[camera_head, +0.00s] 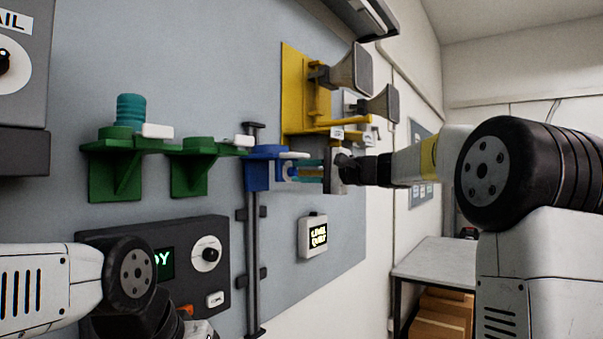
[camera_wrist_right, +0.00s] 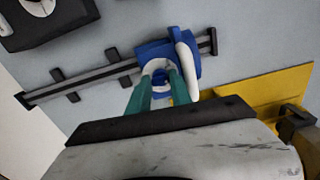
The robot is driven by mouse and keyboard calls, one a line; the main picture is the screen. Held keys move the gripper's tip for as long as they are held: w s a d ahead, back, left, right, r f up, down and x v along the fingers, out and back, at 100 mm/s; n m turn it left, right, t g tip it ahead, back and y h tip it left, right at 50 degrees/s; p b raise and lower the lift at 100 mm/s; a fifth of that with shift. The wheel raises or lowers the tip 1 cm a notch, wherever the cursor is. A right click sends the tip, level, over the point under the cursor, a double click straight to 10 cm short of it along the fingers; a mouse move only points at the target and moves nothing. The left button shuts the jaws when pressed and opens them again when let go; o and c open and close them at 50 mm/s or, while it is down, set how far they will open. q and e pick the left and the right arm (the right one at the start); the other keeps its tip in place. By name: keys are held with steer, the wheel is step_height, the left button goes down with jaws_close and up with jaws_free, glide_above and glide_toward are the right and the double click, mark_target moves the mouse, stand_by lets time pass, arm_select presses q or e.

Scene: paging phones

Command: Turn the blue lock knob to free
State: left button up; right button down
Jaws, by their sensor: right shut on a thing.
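A blue bracket (camera_head: 257,176) sits on a dark vertical rail on the wall panel; it also shows in the right wrist view (camera_wrist_right: 150,50). A blue knob (camera_wrist_right: 160,83) projects from it, with a white ring and a white lever-like piece (camera_wrist_right: 187,62) beside it. My right gripper (camera_head: 297,171) reaches in from the right. Its teal fingers (camera_wrist_right: 158,92) are shut on the knob, one on each side. The fingers hide part of the knob, and I cannot read its lock mark. My left arm is at lower left; its fingers are not clearly visible at the bottom edge.
Green brackets (camera_head: 115,170) stand left of the rail, one with a teal cylinder (camera_head: 130,109). A yellow bracket with horns (camera_head: 293,90) is above right. A small display box (camera_head: 312,237) hangs below the gripper. A dark control box (camera_head: 207,285) is behind my left arm.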

steer(key=n, duration=0.5)
steer(key=shift+f+n, duration=0.15)
steer(key=shift+n, duration=2.25)
steer(key=c, duration=1.4)
jaws_free()
steer(key=shift+c, duration=0.2)
steer(key=shift+d, duration=0.15)
steer(key=v, duration=0.7)
steer(key=shift+s+d, duration=0.2)
steer(key=shift+f, duration=0.1)
